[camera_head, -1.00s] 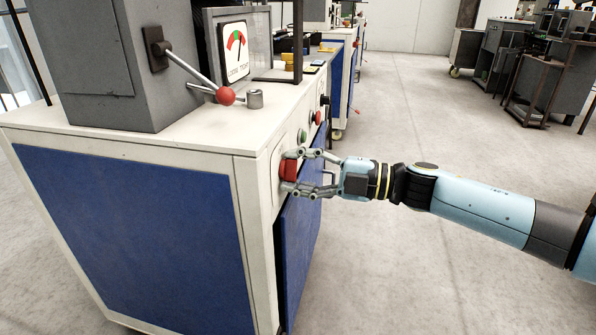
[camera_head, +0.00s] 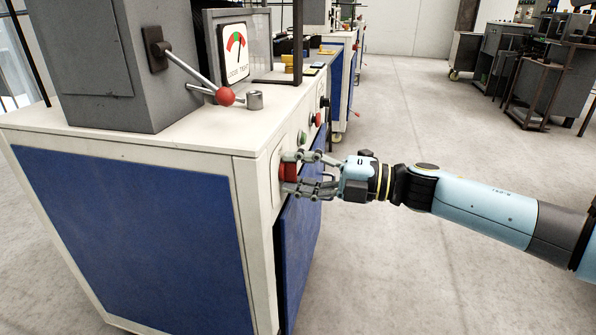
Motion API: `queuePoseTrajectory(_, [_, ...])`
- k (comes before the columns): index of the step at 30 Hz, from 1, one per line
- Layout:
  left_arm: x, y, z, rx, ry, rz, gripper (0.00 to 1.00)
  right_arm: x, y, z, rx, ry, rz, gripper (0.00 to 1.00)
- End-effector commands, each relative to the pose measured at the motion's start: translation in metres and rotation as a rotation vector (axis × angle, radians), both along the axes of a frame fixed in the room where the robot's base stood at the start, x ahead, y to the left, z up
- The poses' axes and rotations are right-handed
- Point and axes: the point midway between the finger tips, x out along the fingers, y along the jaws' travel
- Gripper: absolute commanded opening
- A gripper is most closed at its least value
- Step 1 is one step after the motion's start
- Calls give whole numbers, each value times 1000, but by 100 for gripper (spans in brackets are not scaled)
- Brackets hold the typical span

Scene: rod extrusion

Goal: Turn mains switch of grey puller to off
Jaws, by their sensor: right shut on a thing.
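The grey puller (camera_head: 105,65) stands on a white cabinet with blue side panels (camera_head: 135,240). Its red mains switch (camera_head: 289,172) is on the cabinet's narrow right face, near the front corner. My right gripper (camera_head: 290,173) reaches in from the right and is shut on the red switch, one finger at its upper side and one at its lower side. The fingers partly hide the switch, so its exact angle is hard to tell. My left gripper is not in view.
Smaller buttons, one of them red (camera_head: 317,119), sit farther along the same face. A lever with a red ball knob (camera_head: 225,96) and a dial gauge (camera_head: 235,52) are above the top. Open concrete floor (camera_head: 405,120) lies to the right; other machines stand behind.

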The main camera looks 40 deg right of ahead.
Motion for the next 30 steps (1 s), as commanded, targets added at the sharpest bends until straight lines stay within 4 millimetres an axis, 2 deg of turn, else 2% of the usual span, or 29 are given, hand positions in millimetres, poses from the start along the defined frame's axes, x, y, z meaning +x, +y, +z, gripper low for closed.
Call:
queuePoseTrajectory(3, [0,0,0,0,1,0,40,-1,0,-2,-3,2,1,8])
queuePoseTrajectory(4, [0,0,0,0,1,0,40,-1,0,-2,-3,2,1,41])
queuePoseTrajectory(9, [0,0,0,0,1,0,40,-1,0,-2,-2,2,1,63])
queuePoseTrajectory(20, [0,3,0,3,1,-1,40,-6,-5,-2,-2,4,1,63])
queuePoseTrajectory(30, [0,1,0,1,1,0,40,-58,-49,-3,-6,9,2,63])
